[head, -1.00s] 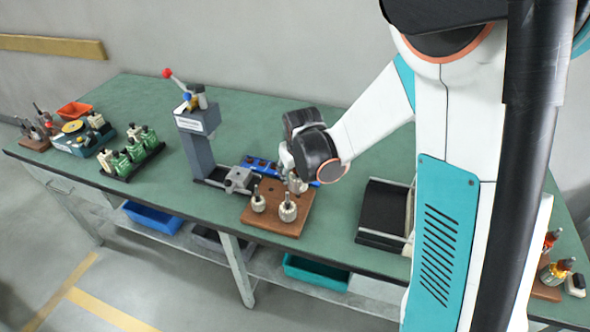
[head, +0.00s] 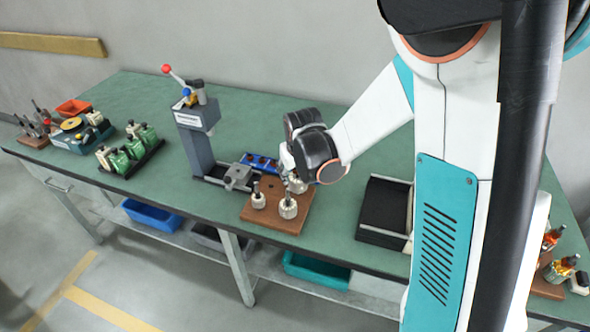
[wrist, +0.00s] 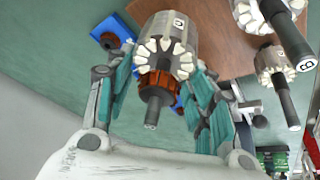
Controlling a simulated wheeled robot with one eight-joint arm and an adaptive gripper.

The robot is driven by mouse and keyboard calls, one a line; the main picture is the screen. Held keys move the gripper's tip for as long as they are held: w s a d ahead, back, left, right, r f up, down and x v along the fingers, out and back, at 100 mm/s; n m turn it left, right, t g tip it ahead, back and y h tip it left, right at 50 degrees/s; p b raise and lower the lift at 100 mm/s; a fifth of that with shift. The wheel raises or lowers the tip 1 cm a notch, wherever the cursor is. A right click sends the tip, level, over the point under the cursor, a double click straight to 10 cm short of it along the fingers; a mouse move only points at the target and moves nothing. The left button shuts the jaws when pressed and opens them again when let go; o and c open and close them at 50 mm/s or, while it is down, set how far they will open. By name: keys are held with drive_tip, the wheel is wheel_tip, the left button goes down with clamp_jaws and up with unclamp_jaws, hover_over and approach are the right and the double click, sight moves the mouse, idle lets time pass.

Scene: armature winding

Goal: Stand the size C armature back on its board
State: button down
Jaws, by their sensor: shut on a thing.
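The size C armature (wrist: 166,50) has a grey body, white winding ends, a copper-coloured commutator and a dark shaft, with a small label on its body. My gripper (wrist: 160,88) is shut around it, one teal-padded finger on each side. In the head view, my gripper (head: 289,174) holds the armature (head: 298,185) at the back right of the brown board (head: 262,219). Two other armatures stand on the board, one at left (head: 258,199) and one at front (head: 288,207). I cannot tell whether the held armature touches the board.
A grey press (head: 196,148) with a red-knobbed lever stands left of the board. A blue tray (head: 249,158) lies behind it. A black sloped holder (head: 384,208) stands to the right. Green-bodied units (head: 121,161) sit farther left. The bench is bare between.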

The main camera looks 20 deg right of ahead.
drive_tip(key=shift+f+b, duration=0.5)
drive_tip(key=shift+f, duration=0.15)
drive_tip(key=c, duration=0.6)
unclamp_jaws()
drive_tip(key=shift+c, duration=0.2)
drive_tip(key=shift+r, duration=0.1)
drive_tip(key=shift+r+p, duration=1.6)
drive_tip(key=shift+r, duration=0.6)
